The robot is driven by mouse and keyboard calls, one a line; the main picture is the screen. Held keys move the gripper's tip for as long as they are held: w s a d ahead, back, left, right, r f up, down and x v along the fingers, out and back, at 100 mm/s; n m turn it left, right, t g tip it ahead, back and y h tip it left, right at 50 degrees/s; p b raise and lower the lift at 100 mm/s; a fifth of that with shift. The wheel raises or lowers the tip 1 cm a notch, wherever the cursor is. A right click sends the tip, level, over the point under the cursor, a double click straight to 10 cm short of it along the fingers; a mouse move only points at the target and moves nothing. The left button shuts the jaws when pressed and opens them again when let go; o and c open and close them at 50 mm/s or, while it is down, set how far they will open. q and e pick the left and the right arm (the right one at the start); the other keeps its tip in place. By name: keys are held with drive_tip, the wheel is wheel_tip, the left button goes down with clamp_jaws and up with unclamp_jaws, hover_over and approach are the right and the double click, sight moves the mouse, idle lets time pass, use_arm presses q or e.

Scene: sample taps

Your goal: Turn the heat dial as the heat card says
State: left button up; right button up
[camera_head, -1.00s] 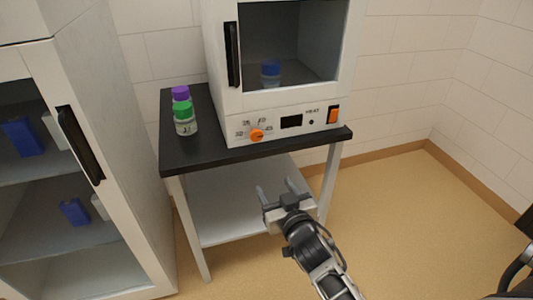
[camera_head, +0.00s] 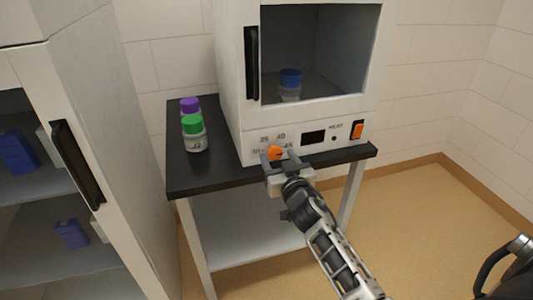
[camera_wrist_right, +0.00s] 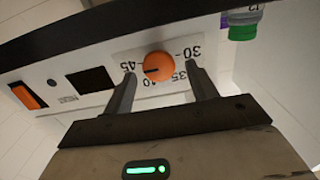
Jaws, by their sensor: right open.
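The orange heat dial (camera_head: 274,153) is on the white front panel of a heating cabinet, with the numbers 30, 35, 40 and 45 around it. It also shows in the right wrist view (camera_wrist_right: 158,67), where the panel appears upside down. My right gripper (camera_head: 279,160) is open in front of the panel. In the wrist view its fingers (camera_wrist_right: 161,78) stand on either side of the dial; I cannot tell whether they touch it. The dial's exact setting is unclear. No heat card can be made out. My left gripper is out of view.
The heating cabinet (camera_head: 235,85) stands on a black-topped table (camera_head: 205,178). A green-capped bottle (camera_head: 194,133) and a purple-capped one (camera_head: 190,105) stand left of it. An orange switch (camera_head: 357,131) is at the panel's right. A white cabinet (camera_head: 85,60) stands at left.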

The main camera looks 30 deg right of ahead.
drive_tip(key=shift+w+d, duration=0.15)
drive_tip(key=shift+w, duration=0.35)
drive_tip(key=shift+s, duration=0.1)
drive_tip(key=c, duration=0.9)
drive_tip(key=shift+c, duration=0.2)
